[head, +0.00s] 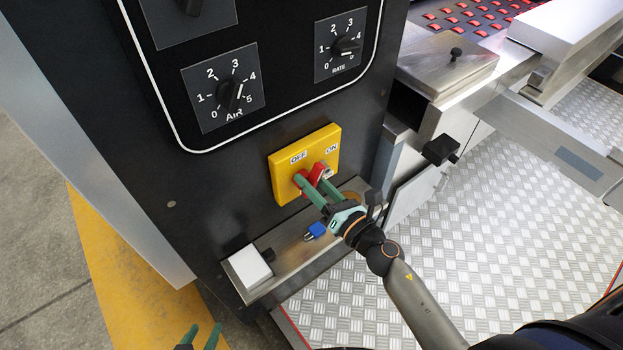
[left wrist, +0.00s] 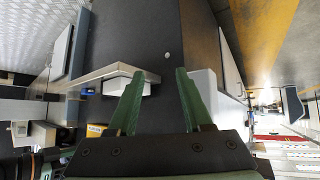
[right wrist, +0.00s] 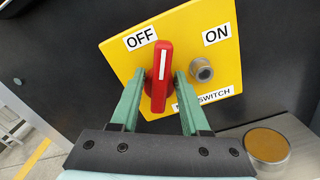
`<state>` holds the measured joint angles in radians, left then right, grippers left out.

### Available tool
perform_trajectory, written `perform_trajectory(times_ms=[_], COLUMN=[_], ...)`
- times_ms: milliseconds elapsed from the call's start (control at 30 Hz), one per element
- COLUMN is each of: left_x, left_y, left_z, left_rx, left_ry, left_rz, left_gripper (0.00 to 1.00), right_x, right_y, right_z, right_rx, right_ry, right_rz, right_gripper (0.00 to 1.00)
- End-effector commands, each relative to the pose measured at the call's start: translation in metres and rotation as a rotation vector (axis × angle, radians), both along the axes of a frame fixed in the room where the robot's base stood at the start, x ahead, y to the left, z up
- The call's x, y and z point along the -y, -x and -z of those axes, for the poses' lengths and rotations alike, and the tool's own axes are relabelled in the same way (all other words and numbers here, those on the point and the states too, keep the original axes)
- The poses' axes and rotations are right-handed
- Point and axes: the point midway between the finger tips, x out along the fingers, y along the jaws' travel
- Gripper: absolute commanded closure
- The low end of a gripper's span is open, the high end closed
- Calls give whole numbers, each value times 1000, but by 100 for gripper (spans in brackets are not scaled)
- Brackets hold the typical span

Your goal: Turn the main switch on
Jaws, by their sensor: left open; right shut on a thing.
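The main switch is a red knob (right wrist: 159,78) on a yellow plate (right wrist: 190,22) marked OFF and ON; the plate is also in the head view (head: 281,166). The knob's white line points up in the right wrist view, between the two labels and nearer OFF. My right gripper (right wrist: 159,90) has its green fingers closed on both sides of the knob; the head view shows it there too (head: 312,184). A round metal fitting (right wrist: 201,70) sits under ON, just beside the right finger. My left gripper (left wrist: 153,82) is open and empty, low at the head view's bottom edge (head: 201,336).
A metal ledge (head: 290,262) below the plate holds a blue padlock (head: 314,231) and a white block (head: 250,266). Black AIR (head: 228,90) and RATE (head: 342,46) dials sit above. Open floor lies left of the cabinet.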

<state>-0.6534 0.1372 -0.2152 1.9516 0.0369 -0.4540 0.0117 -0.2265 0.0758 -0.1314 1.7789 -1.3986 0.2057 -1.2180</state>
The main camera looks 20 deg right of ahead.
Motion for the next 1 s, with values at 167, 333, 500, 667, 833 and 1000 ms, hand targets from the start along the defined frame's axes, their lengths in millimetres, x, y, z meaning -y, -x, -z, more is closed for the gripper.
perform_trajectory(times_ms=[167, 333, 500, 667, 833, 1000], left_x=[-1, -2, -4, -5, -9, -12], left_y=[2, 3, 5, 5, 5, 7], left_z=[-4, -6, -8, -10, -12, -12], left_rx=[-1, -2, -3, 1, 2, -4], left_ry=[0, -2, -2, -4, -7, -14], left_rz=[-3, -6, -9, -13, -19, -24], left_gripper=[50, 50, 50, 50, 50, 50], right_x=[2, 3, 4, 5, 6, 6], right_y=[0, -1, -1, -1, -2, -2], right_z=[2, 3, 5, 7, 9, 10], right_rx=[-61, -116, -171, -224, -275, -317], right_ry=[-157, -309, -462, -605, -745, -864], right_rz=[-1, 0, 0, 1, 1, 1], right_gripper=[100, 100, 100, 100, 100, 100])
